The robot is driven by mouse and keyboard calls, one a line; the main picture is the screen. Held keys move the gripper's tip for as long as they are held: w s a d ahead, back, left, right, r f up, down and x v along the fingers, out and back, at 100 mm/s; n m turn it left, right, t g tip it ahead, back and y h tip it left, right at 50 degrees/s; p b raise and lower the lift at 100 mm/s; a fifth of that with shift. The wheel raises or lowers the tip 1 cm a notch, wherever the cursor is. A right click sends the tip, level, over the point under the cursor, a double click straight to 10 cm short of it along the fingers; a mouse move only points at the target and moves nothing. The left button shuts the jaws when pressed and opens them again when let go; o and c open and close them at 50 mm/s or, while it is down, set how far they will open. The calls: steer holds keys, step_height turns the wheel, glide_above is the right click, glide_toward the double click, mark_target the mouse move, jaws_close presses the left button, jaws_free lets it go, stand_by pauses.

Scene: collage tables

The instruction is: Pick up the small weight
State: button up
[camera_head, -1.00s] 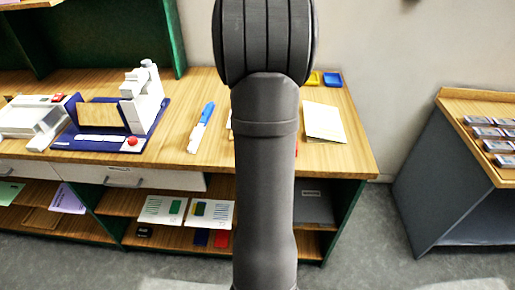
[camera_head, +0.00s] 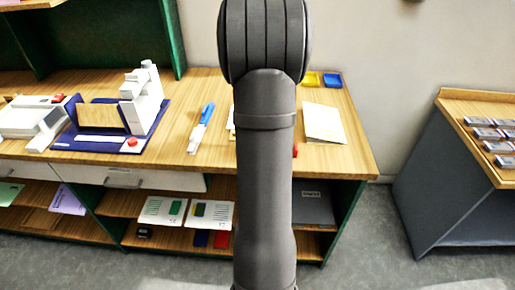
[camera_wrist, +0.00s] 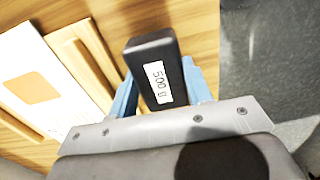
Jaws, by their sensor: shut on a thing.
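The small weight (camera_wrist: 154,68) is a dark block with a white label reading "500 g", in the middle of the wrist view. My gripper (camera_wrist: 160,84) has its blue fingers on either side of the weight and is shut on it. Wood-grain surface shows behind the weight; whether the weight touches it I cannot tell. In the head view my arm stands in front of the desk, and the gripper and the weight are not visible there.
In the wrist view a white card (camera_wrist: 38,84) and a wooden tray (camera_wrist: 88,62) lie left of the weight. Grey floor (camera_wrist: 270,50) shows at right. On the desk (camera_head: 340,160) are a blue-and-white device (camera_head: 140,100), a blue-and-white pen-like tool (camera_head: 202,128) and a cream sheet (camera_head: 324,122).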

steer(key=shift+r, duration=0.2)
steer(key=shift+r, duration=0.3)
steer(key=r, duration=0.3)
steer(key=shift+s+d+r, duration=0.1)
steer(key=shift+d+r, duration=0.2)
steer(key=shift+r, duration=0.05)
steer(key=s+d+r, duration=0.4)
steer(key=d+r, duration=0.2)
steer(key=d, duration=0.3)
steer(key=w+d, duration=0.3)
steer(key=w, duration=0.3)
steer(key=w+d, duration=0.4)
steer(key=w, duration=0.3)
steer(key=w+d+f, duration=0.1)
steer(key=w+d, duration=0.3)
steer(key=w, duration=0.3)
steer(key=shift+d+f, duration=0.1)
steer(key=shift+w+f, duration=0.1)
steer(key=shift+f, duration=1.9)
steer(key=shift+f, duration=0.4)
